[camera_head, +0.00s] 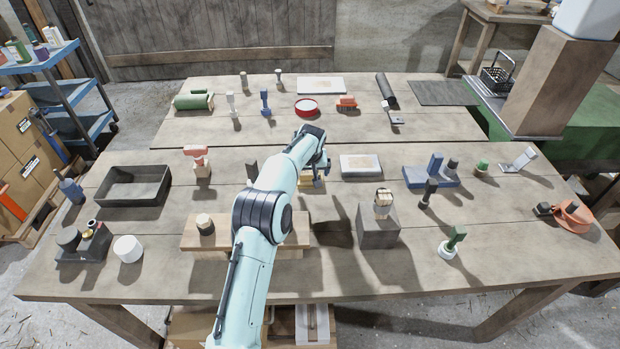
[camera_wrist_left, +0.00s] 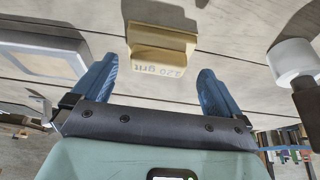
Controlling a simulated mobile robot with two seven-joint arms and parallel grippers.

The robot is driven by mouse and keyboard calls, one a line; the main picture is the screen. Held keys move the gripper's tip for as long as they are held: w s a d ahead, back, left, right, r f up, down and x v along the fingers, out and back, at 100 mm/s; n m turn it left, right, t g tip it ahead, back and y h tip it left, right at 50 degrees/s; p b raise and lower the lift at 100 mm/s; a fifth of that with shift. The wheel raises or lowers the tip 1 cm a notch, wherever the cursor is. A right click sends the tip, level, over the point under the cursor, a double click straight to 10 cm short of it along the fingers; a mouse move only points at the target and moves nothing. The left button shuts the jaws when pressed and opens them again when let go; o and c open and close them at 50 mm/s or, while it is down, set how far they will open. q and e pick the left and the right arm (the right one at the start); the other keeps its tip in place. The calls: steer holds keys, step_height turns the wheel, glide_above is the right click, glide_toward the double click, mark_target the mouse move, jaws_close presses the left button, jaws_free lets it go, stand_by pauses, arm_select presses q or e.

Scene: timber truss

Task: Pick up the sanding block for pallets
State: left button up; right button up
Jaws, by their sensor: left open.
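The sanding block (camera_wrist_left: 160,45) is a tan-yellow block marked "220 grit" in the left wrist view. It rests on the plank table beyond my left gripper (camera_wrist_left: 157,68), roughly in line with the gap between the two blue fingers. In the head view only part of the block (camera_head: 306,184) shows, beside my left gripper (camera_head: 319,175), with my arm hiding some of it. The left gripper is open and holds nothing. My right gripper is not in view.
A white-topped pad (camera_head: 361,165) lies just right of the gripper. A grey block (camera_head: 378,228) stands nearer, and a wooden board (camera_head: 190,238) lies under my arm. A dark tray (camera_head: 133,185) is at the left, a blue base (camera_head: 425,178) at the right.

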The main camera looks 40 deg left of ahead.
arm_select(q)
steer(key=p+x, duration=0.1)
steer(key=x, duration=0.4)
steer(key=shift+w+a, duration=0.1)
steer(key=shift+w, duration=0.15)
steer(key=shift+s+r, duration=0.1)
steer(key=shift+s, duration=0.05)
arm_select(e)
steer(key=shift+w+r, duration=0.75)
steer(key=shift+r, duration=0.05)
arm_select(q)
steer(key=shift+c, duration=1.2)
steer(key=c, duration=0.5)
steer(key=shift+r, duration=0.1)
step_height(320, 180, up, 11)
steer(key=p, duration=0.2)
step_height(320, 180, up, 8)
glide_above(310, 173)
steer(key=shift+a+r, duration=0.1)
steer(key=shift+r, duration=0.3)
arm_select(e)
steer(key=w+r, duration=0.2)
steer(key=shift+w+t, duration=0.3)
